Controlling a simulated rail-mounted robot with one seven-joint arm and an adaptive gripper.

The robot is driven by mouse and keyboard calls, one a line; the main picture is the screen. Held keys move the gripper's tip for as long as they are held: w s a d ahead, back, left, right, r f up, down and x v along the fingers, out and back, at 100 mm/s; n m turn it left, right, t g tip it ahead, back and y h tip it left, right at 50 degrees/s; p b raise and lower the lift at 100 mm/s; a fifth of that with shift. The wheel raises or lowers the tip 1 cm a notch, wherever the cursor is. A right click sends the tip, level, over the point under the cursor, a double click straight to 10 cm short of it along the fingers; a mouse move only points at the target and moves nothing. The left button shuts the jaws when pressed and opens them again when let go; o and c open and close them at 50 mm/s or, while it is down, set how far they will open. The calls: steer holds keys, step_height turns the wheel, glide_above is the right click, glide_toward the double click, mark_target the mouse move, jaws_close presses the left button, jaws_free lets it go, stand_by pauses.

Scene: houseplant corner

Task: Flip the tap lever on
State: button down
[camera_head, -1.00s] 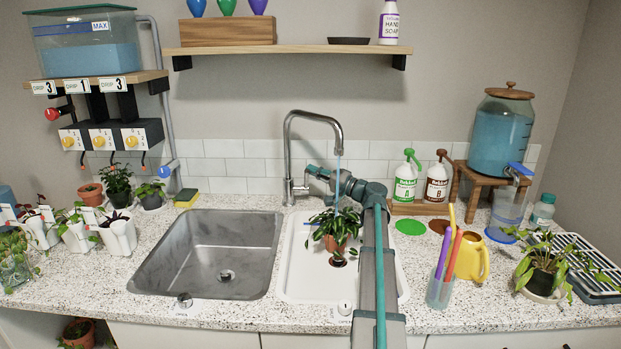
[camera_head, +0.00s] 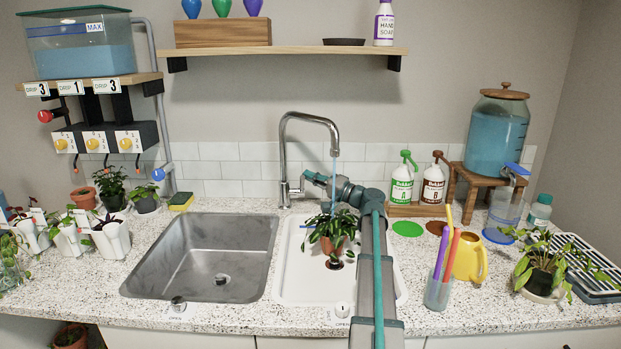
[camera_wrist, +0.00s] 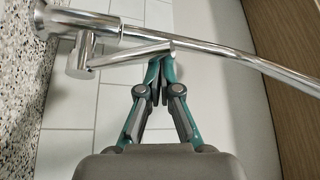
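The chrome tap (camera_head: 283,160) stands behind the two basins, its spout arching over the white right basin (camera_head: 287,285). A thin blue water stream (camera_head: 334,170) falls from the spout. In the wrist view the tap's lever (camera_wrist: 130,54) sticks out sideways from the tap body (camera_wrist: 80,25). My gripper (camera_wrist: 159,66) has its teal fingertips together, close by the lever's free end; I cannot tell whether they touch it. In the head view my gripper (camera_head: 308,176) is just right of the tap's post, near the lever.
A potted plant (camera_head: 332,240) stands in the white basin under the spout, partly behind my arm. A steel basin (camera_head: 190,270) is on the left. Pump bottles (camera_head: 402,185) stand on the right. A shelf (camera_head: 290,50) hangs above the tap.

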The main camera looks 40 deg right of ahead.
steer(key=v, duration=1.2)
